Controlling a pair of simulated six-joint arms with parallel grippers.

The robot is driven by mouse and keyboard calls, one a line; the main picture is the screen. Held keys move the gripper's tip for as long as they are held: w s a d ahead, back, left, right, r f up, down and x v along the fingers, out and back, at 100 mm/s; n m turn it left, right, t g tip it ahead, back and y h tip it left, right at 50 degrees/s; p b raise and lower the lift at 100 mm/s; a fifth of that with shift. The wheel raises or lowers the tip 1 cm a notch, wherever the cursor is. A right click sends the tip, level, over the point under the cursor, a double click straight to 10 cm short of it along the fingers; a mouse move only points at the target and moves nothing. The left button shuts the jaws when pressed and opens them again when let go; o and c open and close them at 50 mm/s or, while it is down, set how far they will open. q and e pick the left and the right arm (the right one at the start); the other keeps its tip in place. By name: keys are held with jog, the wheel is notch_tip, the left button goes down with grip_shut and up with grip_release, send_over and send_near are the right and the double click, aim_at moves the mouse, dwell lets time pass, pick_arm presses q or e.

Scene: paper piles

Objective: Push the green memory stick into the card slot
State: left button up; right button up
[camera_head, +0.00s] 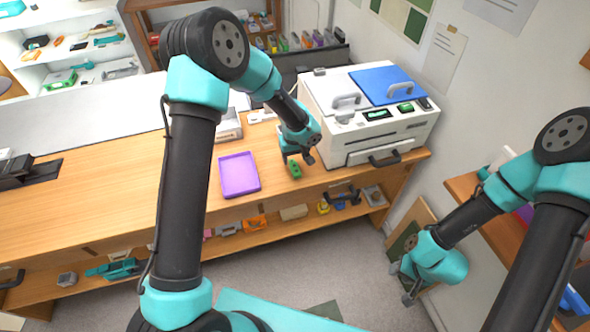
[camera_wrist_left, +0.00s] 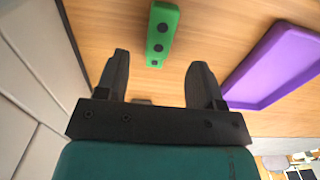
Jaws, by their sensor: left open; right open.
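The green memory stick (camera_head: 295,169), with dark round spots, lies on the wooden counter just left of the white machine (camera_head: 340,140). In the left wrist view the stick (camera_wrist_left: 162,35) lies beyond the fingertips, roughly in line with the gap between them. My left gripper (camera_head: 299,158) is open and empty, close by the stick; its fingers (camera_wrist_left: 160,65) show apart in the wrist view. The machine's front has narrow dark openings; I cannot tell which is the card slot. My right gripper (camera_head: 405,284) is open, low at the right, far from the stick.
A purple tray (camera_head: 239,175) lies on the counter left of the stick, and also shows in the left wrist view (camera_wrist_left: 275,62). The machine has a blue lid (camera_head: 387,85) and a front handle (camera_head: 384,159). The counter left of the tray is mostly clear.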

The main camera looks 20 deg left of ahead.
aim_at(295, 168)
pick_arm(q)
jog(key=shift+s+d+f, duration=0.1)
jog(key=shift+d+f, duration=0.05)
jog(key=shift+f, duration=2.45)
jog(key=shift+c, duration=0.3)
jog(key=c, duration=0.9)
jog(key=shift+r, duration=0.1)
jog(key=shift+c, duration=0.2)
jog(key=shift+r, duration=0.6)
jog(key=shift+s+r, duration=0.2)
jog(key=shift+r, duration=0.4)
jog(key=shift+s+r, duration=0.15)
jog(key=shift+r, duration=0.4)
jog(key=s+d, duration=0.2)
jog(key=s, duration=0.5)
jog(key=s+d+r, duration=0.1)
jog(key=s+d, duration=0.1)
jog(key=s, duration=0.5)
jog(key=shift+s+d+r, duration=0.2)
jog(key=shift+s+d, duration=0.1)
jog(key=shift+d, duration=0.05)
